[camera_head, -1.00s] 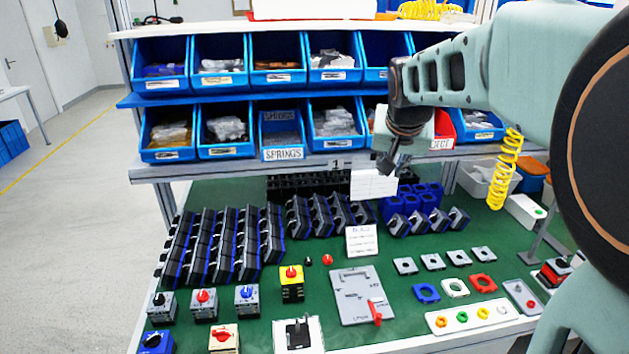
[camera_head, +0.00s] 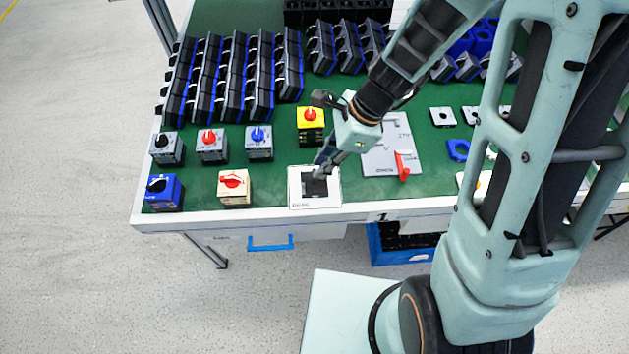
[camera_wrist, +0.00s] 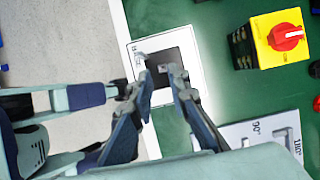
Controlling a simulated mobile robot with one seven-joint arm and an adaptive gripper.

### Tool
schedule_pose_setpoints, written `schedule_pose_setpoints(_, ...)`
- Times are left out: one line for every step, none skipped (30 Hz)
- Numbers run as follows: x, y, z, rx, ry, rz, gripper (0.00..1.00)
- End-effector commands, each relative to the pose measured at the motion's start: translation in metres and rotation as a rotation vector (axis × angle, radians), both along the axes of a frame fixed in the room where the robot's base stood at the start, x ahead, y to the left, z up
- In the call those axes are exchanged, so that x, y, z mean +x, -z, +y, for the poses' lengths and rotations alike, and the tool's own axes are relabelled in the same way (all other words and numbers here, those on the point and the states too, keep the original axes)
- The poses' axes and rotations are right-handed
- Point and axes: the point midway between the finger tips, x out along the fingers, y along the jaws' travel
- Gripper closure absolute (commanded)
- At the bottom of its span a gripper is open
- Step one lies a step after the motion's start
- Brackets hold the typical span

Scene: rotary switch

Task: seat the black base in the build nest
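The build nest is a white square plate (camera_head: 297,199) at the table's front edge, also in the wrist view (camera_wrist: 142,44). A black square (camera_wrist: 186,44) fills its middle, with a small pale spot near its centre. I cannot tell whether this is the black base seated in the nest or a dark recess. My gripper (camera_head: 321,170) points down over the nest. In the wrist view its two fingertips (camera_wrist: 160,76) stand apart over the black square, with a gap between them and nothing clearly held. The fingers hide part of the square.
A yellow switch with a red knob (camera_head: 311,125) stands behind the nest. A grey plate with a red lever (camera_head: 404,165) lies to the right. A cream switch (camera_head: 234,187) and a blue switch (camera_head: 163,192) stand left. Rows of black parts (camera_head: 232,75) stand behind.

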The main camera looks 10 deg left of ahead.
Motion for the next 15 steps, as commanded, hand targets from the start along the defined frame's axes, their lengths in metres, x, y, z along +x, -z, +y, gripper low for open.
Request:
schedule_pose_setpoints(0.0,0.003,0.001,0.0,-0.001,0.001,0.84)
schedule_pose_setpoints(0.0,0.005,0.002,0.0,-0.002,0.0,0.84)
schedule_pose_setpoints(-0.001,0.008,0.003,0.0,-0.003,0.001,0.84)
schedule_pose_setpoints(-0.001,0.012,0.004,0.0,-0.003,0.002,0.84)
schedule_pose_setpoints(-0.001,0.015,0.006,-0.001,-0.001,0.003,0.84)
schedule_pose_setpoints(-0.001,0.021,0.008,-0.001,-0.001,0.003,0.84)
schedule_pose_setpoints(-0.001,0.025,0.01,-0.001,-0.002,0.003,0.84)
schedule_pose_setpoints(0.0,0.029,0.012,0.0,-0.003,0.002,0.84)
schedule_pose_setpoints(-0.001,0.034,0.014,-0.001,-0.002,0.002,0.84)
schedule_pose_setpoints(-0.001,0.039,0.015,-0.001,-0.002,0.003,0.84)
schedule_pose_setpoints(-0.001,0.042,0.017,0.0,-0.003,0.001,0.84)
schedule_pose_setpoints(-0.001,0.045,0.018,-0.001,-0.002,0.0,0.84)
schedule_pose_setpoints(-0.001,0.047,0.019,0.0,-0.002,0.0,0.84)
schedule_pose_setpoints(-0.002,0.048,0.02,0.0,-0.002,0.0,0.84)
schedule_pose_setpoints(-0.001,0.049,0.02,-0.001,-0.003,-0.001,0.84)
